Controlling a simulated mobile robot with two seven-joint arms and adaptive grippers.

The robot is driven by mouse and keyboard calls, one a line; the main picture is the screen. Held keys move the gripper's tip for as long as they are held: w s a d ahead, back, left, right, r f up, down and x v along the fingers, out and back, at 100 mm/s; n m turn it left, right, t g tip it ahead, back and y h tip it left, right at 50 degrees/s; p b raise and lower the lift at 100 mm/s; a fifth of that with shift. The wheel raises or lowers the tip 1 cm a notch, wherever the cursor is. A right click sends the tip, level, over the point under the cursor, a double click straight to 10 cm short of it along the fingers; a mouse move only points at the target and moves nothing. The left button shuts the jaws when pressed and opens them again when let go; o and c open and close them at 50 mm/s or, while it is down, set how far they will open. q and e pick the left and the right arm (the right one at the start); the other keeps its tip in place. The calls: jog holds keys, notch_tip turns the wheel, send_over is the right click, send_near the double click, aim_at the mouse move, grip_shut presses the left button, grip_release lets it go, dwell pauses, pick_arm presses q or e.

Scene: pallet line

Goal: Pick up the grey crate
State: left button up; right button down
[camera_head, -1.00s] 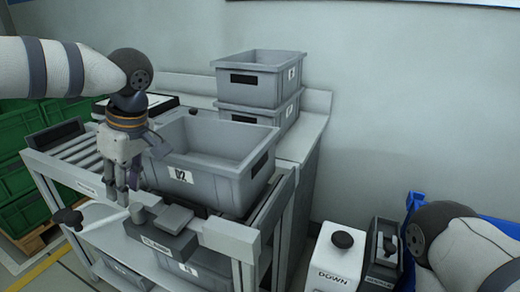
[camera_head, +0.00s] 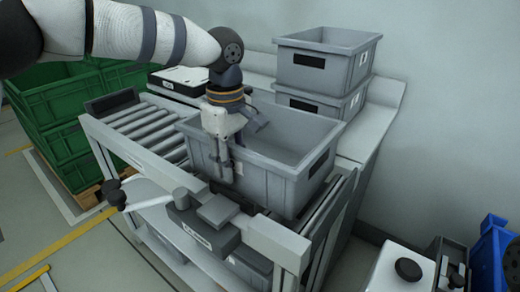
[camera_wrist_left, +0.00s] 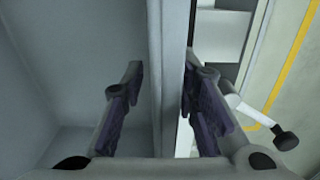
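The grey crate (camera_head: 272,185) sits upright on the roller conveyor, open at the top and apparently empty. My left gripper (camera_head: 224,172) points down at the crate's near wall, toward its left end. In the left wrist view my left gripper (camera_wrist_left: 163,78) has its two fingers apart, one inside the crate (camera_wrist_left: 75,60) and one outside. The wall's rim runs between them. The outer finger is close to the rim, and a clear gap shows at the inner one; contact cannot be told. My right gripper is not in view.
Two stacked grey crates (camera_head: 322,68) stand on the bench behind. Green crates (camera_head: 70,125) are stacked on a pallet at the left. A black-knobbed lever (camera_head: 115,193) and a dark block (camera_head: 203,228) sit at the conveyor's front edge. Rollers (camera_head: 150,128) left of the crate are bare.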

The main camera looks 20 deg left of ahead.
pick_arm(q)
jog(key=shift+f, duration=0.9)
grip_shut()
jog(key=shift+w+r, duration=0.1)
jog(key=shift+r, duration=0.1)
